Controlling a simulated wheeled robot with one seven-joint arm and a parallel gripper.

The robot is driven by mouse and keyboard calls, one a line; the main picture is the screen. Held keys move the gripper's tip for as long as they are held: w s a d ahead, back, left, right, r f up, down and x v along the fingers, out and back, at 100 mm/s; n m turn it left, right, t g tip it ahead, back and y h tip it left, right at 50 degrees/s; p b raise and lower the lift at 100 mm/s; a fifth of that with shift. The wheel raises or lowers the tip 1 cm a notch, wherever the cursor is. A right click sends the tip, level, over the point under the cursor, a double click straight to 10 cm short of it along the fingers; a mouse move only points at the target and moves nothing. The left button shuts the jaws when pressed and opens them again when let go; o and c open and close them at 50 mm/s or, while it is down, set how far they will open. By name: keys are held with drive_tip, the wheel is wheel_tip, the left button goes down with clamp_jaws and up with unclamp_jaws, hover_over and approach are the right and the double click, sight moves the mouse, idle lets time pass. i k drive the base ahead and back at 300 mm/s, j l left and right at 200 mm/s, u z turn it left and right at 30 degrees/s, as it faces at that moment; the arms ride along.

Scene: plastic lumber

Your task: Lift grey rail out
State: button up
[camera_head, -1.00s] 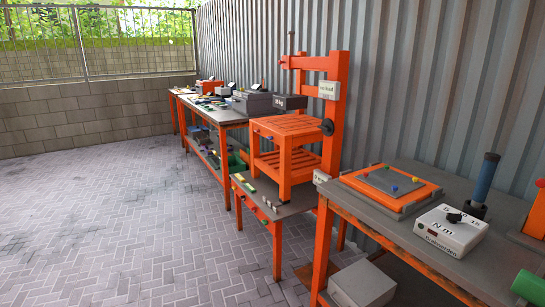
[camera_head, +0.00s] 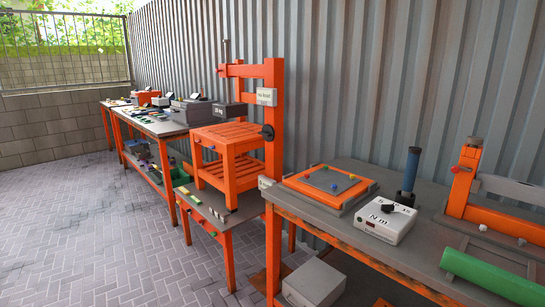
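At the right edge, an orange frame (camera_head: 463,182) stands on the near table. A grey bar (camera_head: 515,190) runs from it toward the right and is cut off by the picture edge. It may be the grey rail, but I cannot tell for sure. A green cylinder (camera_head: 492,276) lies in front of the frame, also cut off at the right. My gripper is not in view.
The near table (camera_head: 330,222) also holds an orange-rimmed grey plate (camera_head: 331,180), a white dial box (camera_head: 385,219) and a blue upright cylinder (camera_head: 411,170). An orange press stand (camera_head: 274,130) stands left of it. Paved floor (camera_head: 85,230) is clear at left.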

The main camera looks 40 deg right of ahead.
sight(519, 190)
drive_tip(key=z, duration=1.55)
